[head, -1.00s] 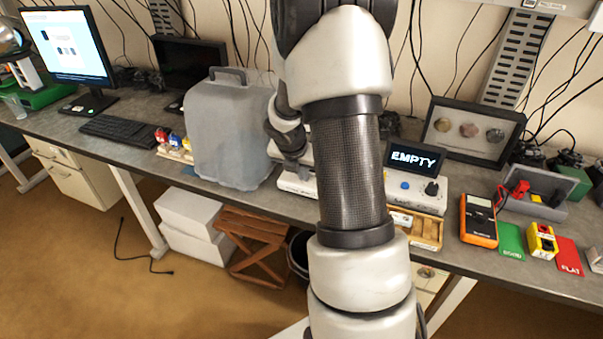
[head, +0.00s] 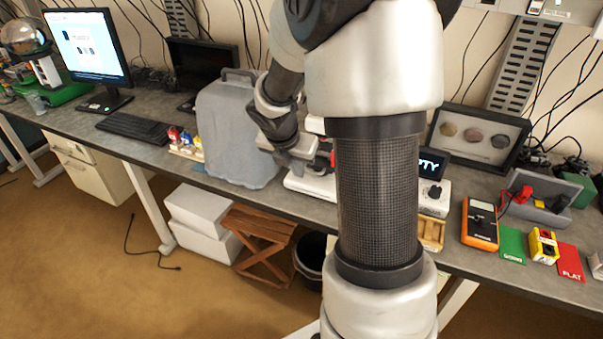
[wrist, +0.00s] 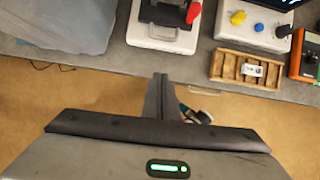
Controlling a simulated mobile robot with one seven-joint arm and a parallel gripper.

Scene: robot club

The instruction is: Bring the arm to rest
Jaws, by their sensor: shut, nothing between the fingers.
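My arm rises through the middle of the head view and hides part of the bench. My gripper (wrist: 160,80) shows in the wrist view with its fingers together and nothing between them, over the brown floor just off the bench edge. In the head view only the wrist end of my arm shows clearly, beside the grey case and in front of the white device; the fingertips are hard to make out there.
The bench (head: 330,215) holds a grey case (head: 235,130), a white device with a red lever (wrist: 165,22), a wooden tray (wrist: 248,70), an orange multimeter (head: 480,222) and a green card (head: 512,245). White boxes (head: 200,220) and a wooden stool (head: 258,240) stand beneath.

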